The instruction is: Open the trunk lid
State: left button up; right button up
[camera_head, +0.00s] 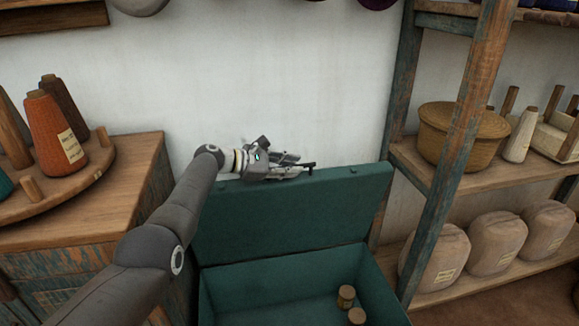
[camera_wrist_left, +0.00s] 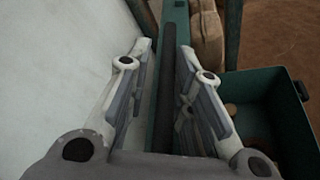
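The teal trunk lid (camera_head: 300,215) stands raised, nearly upright, against the white wall. The open trunk box (camera_head: 270,290) is below it, and its inside shows. My left gripper (camera_head: 308,168) is at the lid's top edge. In the left wrist view my left gripper (camera_wrist_left: 168,45) has its fingers apart, one on each side of a dark bar (camera_wrist_left: 166,90) along the lid's edge. A small gap seems to show beside the bar; contact cannot be made out clearly. The trunk box also shows at the right of that view (camera_wrist_left: 285,125). My right gripper is not in view.
Small spools (camera_head: 346,297) lie in the trunk. A wooden cabinet (camera_head: 90,200) with yarn cones (camera_head: 56,135) stands at the left. A shelf post (camera_head: 455,160) stands close at the right, before a basket (camera_head: 460,135) and several sacks (camera_head: 497,243).

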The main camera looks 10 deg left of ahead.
aim_at(266, 185)
pick_arm(q)
jog(key=shift+v, duration=3.8)
